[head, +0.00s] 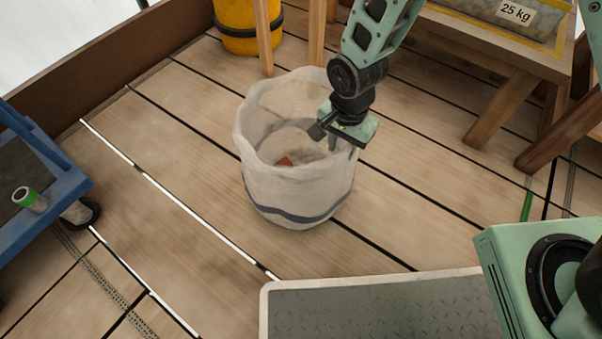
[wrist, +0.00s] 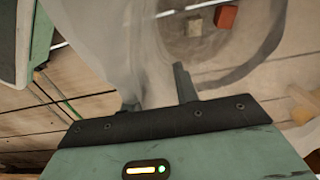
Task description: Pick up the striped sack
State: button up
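The striped sack (head: 290,205) is an open-topped whitish cloth sack with a dark blue band near its base. It stands upright on the plank floor in the middle of the head view. In the wrist view its pale wall (wrist: 100,40) fills the upper middle. My gripper (head: 326,138) is at the sack's right rim, pointing down. In the wrist view its two fingers (wrist: 156,88) are apart, with sack cloth seen between and around them. Whether the fingers touch the cloth is unclear. A reddish block (wrist: 226,16) and a beige block (wrist: 194,27) lie inside the sack.
A blue cart (head: 50,200) stands at the left with a green-and-white roll on it. A yellow drum (head: 235,25) and wooden legs are behind the sack. A wooden bench (head: 510,60) bears a "25 kg" bag at upper right. Floor left of the sack is clear.

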grip_shut()
dwell(1.4)
